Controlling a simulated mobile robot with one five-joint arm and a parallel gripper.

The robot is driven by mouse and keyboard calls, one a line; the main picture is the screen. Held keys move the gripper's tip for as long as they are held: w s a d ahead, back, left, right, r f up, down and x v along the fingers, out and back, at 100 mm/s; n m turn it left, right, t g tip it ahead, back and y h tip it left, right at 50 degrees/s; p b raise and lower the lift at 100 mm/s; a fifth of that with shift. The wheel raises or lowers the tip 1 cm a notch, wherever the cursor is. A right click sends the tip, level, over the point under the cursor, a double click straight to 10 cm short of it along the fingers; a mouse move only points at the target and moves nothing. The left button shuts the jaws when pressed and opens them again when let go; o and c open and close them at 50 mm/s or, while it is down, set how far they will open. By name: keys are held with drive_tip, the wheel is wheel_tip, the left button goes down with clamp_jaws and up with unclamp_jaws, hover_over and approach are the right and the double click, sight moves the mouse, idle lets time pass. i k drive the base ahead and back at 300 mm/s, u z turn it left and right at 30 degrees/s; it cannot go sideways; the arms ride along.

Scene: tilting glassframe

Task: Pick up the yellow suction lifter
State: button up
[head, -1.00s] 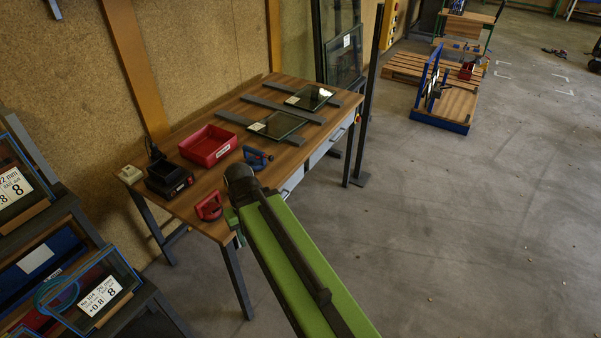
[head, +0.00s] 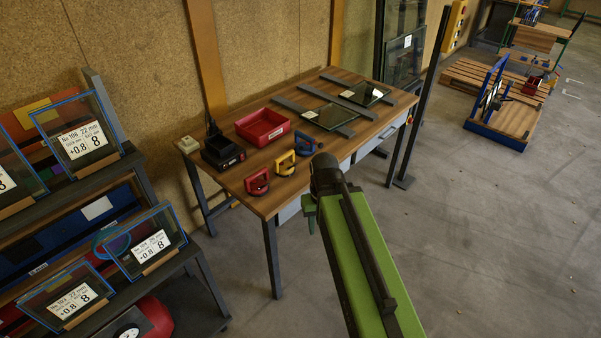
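The yellow suction lifter (head: 285,163) stands on the wooden table (head: 237,183) in the head view, between a red suction lifter (head: 257,182) at its left and a blue suction lifter (head: 305,143) at its right. All three are near the table's front edge. My green arm reaches up from the bottom right, and its dark end lies just right of the lifters in the picture, apart from the yellow one. A small green part of my gripper (head: 310,212) shows below the arm's end. The fingertips are not clear enough to tell open from shut.
A red bin (head: 263,128), a black box (head: 222,153) and glass panes (head: 330,116) on dark strips share the table. A rack with labelled glass panes (head: 83,140) stands at the left. A dark post (head: 424,100) rises beside the table's right end.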

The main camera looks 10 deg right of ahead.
sight(284, 163)
drive_tip(key=k, duration=0.7)
drive_tip(key=u, duration=0.2)
drive_tip(key=i, duration=0.9)
drive_tip(key=u, duration=1.75)
drive_tip(key=k, duration=0.15)
drive_tip(key=u, duration=2.7)
drive_tip(key=k, duration=0.25)
drive_tip(key=u, duration=0.35)
drive_tip(key=k, duration=1.4)
drive_tip(key=u, duration=0.05)
